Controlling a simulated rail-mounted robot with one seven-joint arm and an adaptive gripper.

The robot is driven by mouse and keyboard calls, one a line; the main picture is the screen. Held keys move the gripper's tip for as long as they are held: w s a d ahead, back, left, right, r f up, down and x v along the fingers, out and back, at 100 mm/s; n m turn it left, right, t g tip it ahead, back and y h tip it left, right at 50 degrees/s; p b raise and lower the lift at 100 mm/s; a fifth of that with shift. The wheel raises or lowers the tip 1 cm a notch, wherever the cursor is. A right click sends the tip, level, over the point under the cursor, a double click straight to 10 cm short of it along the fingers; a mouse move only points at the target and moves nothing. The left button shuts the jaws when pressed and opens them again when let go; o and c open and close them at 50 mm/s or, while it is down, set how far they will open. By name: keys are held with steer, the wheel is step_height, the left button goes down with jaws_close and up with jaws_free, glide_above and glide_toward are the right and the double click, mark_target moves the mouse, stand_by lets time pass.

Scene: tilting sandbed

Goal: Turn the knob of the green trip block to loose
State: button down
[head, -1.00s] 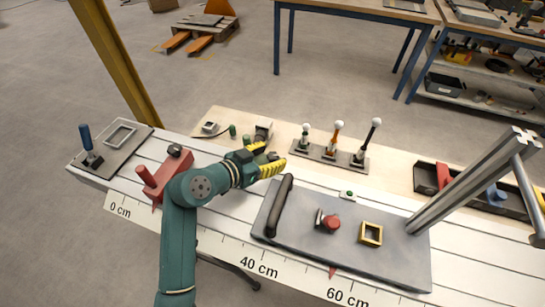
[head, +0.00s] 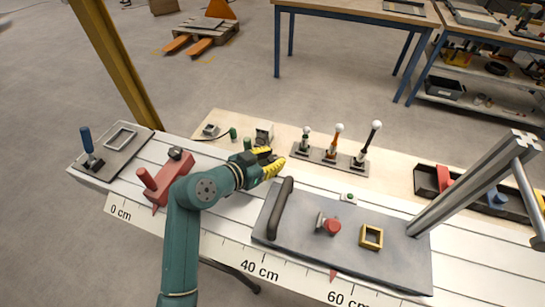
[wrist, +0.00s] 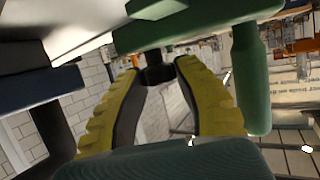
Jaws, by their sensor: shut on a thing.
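My gripper (head: 270,162) is over the middle of the white rail bench, its yellow fingers pointing right. In the wrist view, the fingertips (wrist: 158,72) are shut on a small dark knob (wrist: 156,75). The green trip block (wrist: 190,28) shows as a green body across the top of the wrist view, with a green post (wrist: 251,78) on its right. In the head view my gripper hides most of the block; a green post (head: 247,143) shows just behind the gripper. The knob's setting cannot be read.
A red block (head: 165,178) with a post and dark knob stands left of my arm. A grey plate (head: 290,240) with a black handle (head: 281,207) lies close on the right. Three levers (head: 338,140) stand behind. A slanted metal column (head: 465,185) rises at right.

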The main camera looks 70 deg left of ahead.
steer(key=n+y+p, duration=0.1)
steer(key=p, duration=0.1)
steer(key=n+g+y+p, duration=0.1)
steer(key=p, duration=0.2)
steer(key=shift+w+d+r+n+g+y, duration=0.1)
steer(key=shift+d+r+n+g+y, duration=0.05)
steer(key=shift+r+n+g+y, duration=0.2)
steer(key=shift+f+n+g+y+p, duration=0.2)
steer(key=shift+n+g+y+p, duration=0.4)
steer(key=shift+p, duration=0.6)
steer(key=shift+f+n+y+p, duration=0.25)
steer(key=shift+f+n+p, duration=0.05)
steer(key=shift+n, duration=0.05)
steer(key=c, duration=0.7)
jaws_free()
steer(key=shift+c, duration=0.2)
steer(key=shift+r, duration=0.1)
steer(key=v, duration=1.2)
